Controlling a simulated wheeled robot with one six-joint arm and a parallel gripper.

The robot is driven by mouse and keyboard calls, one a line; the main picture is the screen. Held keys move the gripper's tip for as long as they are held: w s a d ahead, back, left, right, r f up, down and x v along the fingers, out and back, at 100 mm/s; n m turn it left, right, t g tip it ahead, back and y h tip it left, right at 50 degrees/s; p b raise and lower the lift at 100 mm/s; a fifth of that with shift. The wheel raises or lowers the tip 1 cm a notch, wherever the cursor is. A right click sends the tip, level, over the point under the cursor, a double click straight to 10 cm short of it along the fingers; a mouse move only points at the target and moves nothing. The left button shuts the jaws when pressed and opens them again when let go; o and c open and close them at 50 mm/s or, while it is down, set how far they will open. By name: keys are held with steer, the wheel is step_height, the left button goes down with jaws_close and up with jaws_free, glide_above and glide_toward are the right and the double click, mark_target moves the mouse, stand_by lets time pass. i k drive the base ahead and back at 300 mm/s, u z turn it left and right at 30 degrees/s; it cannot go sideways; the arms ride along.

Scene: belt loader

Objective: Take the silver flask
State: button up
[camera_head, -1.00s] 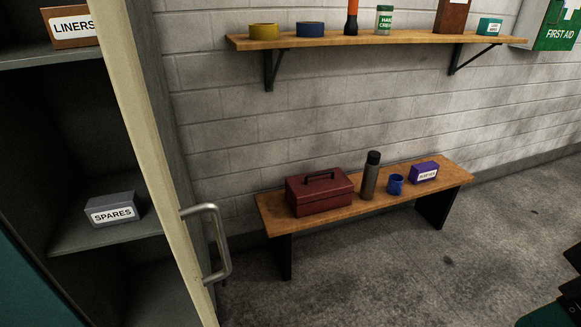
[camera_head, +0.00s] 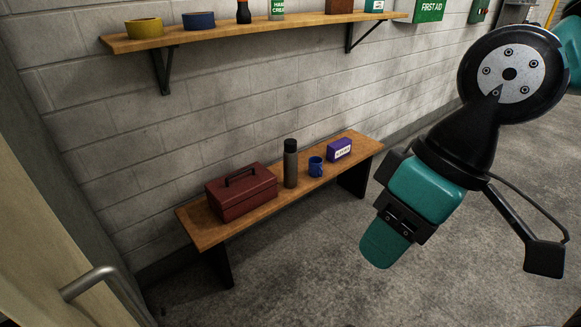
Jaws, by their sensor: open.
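The silver flask (camera_head: 290,168) is a dark grey metal cylinder with a black cap. It stands upright on the wooden bench (camera_head: 236,222) against the wall, between a red metal box (camera_head: 243,198) and a blue mug (camera_head: 315,167). My gripper (camera_head: 398,222) is at the right of the view, in front of the bench's right end in the picture. It is open, apart from the flask, with nothing seen in it. Its fingertips are hard to make out from this side.
A purple labelled box (camera_head: 339,149) sits right of the mug. A wall shelf (camera_head: 230,35) with rolls and bottles hangs above the bench. A cabinet door (camera_head: 45,235) with a metal handle (camera_head: 88,281) stands at lower left. The floor (camera_head: 300,275) before the bench is clear.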

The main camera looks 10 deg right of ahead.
mark_target(289, 151)
steer(key=k, duration=0.55)
steer(key=z, duration=0.6)
steer(key=i, duration=2.3)
steer(key=u, duration=1.35)
steer(key=i, duration=0.65)
steer(key=u, duration=0.7)
